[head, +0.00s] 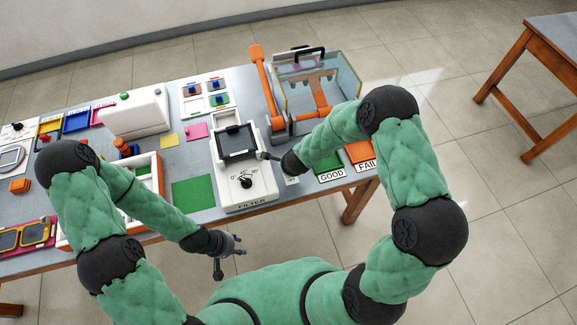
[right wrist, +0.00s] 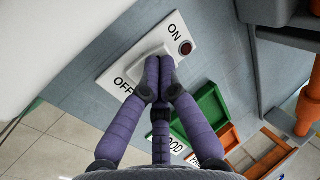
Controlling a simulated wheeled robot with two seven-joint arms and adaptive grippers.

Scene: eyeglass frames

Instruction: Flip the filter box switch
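The white filter box (head: 258,190) stands near the table's front edge, with a dark screen, a dial and a FILTER label. In the right wrist view, a white switch plate (right wrist: 118,65) marked ON and OFF has a raised white switch (right wrist: 150,45) and a red light (right wrist: 186,48). My right gripper (right wrist: 159,72) is shut, its purple fingertips together at the switch's lower edge; contact is hard to tell. In the head view it is at the box's right side (head: 268,156). My left gripper (head: 230,255) is open and empty in front of the table.
A clear-walled bin with an orange arm (head: 262,85) stands behind my right forearm. A green GOOD tray (head: 328,166) and an orange FAIL tray (head: 359,152) lie right of the box. A green mat (head: 193,194) lies left of it.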

